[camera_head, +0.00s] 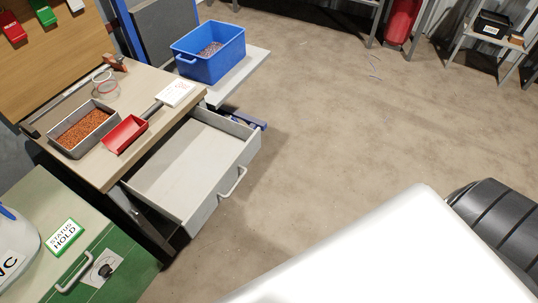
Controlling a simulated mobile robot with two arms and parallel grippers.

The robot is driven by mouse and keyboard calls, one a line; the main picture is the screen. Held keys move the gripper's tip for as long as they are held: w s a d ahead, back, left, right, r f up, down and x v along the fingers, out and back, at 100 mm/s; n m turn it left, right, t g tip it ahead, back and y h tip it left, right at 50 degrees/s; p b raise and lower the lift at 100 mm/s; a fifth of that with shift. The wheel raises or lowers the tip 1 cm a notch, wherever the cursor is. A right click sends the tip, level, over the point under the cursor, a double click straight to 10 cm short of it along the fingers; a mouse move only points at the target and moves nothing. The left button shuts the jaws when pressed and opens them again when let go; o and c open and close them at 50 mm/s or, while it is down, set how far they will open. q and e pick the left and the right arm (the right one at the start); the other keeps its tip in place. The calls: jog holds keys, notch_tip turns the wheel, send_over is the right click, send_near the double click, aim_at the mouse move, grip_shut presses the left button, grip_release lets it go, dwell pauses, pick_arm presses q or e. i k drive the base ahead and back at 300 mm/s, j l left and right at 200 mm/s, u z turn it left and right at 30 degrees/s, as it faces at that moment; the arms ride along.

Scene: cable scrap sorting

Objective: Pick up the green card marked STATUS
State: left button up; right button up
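A white card with a green border (64,237), reading STATUS HOLD, lies at the lower left. It rests on the beige top of a green cabinet (125,262), close to the top's front edge. Nothing covers the card. Neither of my grippers shows in the head view, so their distance from the card cannot be told.
A white container (17,245) with partly visible letters stands left of the card. Beyond is a workbench with a grey tray of copper-coloured bits (62,146), a red scoop (125,134) and an open, empty drawer (185,165). A blue bin (213,68) stands farther back. The middle floor is mostly clear.

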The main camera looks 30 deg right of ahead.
aim_at(65, 235)
jog(key=z, duration=0.45)
jog(key=l+u, duration=0.1)
jog(key=u, duration=1.4)
jog(key=k+j, duration=0.05)
jog(key=j, duration=0.05)
